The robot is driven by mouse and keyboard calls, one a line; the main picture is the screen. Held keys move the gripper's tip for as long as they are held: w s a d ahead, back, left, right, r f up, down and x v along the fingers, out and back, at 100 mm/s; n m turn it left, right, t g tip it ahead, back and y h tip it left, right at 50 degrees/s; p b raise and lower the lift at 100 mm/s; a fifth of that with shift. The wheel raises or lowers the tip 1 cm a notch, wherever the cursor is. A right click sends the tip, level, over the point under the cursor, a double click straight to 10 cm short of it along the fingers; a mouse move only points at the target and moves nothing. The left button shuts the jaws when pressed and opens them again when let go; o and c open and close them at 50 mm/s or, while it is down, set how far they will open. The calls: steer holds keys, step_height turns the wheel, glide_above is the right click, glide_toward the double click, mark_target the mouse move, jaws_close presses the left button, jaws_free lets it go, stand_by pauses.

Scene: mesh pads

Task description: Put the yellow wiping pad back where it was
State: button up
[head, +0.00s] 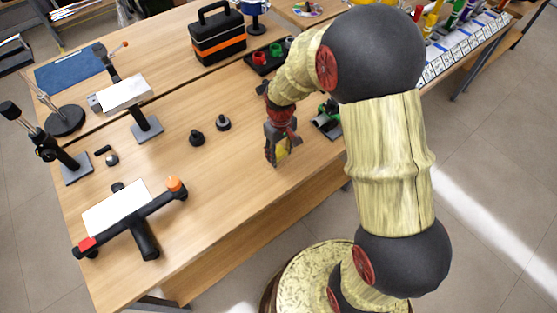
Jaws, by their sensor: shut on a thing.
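The yellow wiping pad (283,155) is a small yellow patch between the fingers of my gripper (277,156), near the front right part of the wooden table. My gripper points down and is shut on the pad. The fingers hide much of the pad. I cannot tell whether the pad touches the table or hangs just above it.
A green and grey device (327,119) stands close to the right of my gripper. Two black knobs (222,122) stand to its left. A stand with a white plate (117,208) is at front left, a black toolbox (217,36) at the back. Bare tabletop (225,175) lies left of my gripper.

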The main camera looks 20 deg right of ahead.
mark_target(279, 160)
steer(key=shift+w+a+f+b, duration=0.15)
steer(key=shift+f+b, duration=0.3)
steer(key=shift+f, duration=0.5)
steer(key=shift+w+a+f+b, duration=0.1)
steer(key=shift+f+b, duration=0.3)
steer(key=shift+f, duration=0.55)
steer(key=shift+f, duration=0.15)
steer(key=o, duration=1.1)
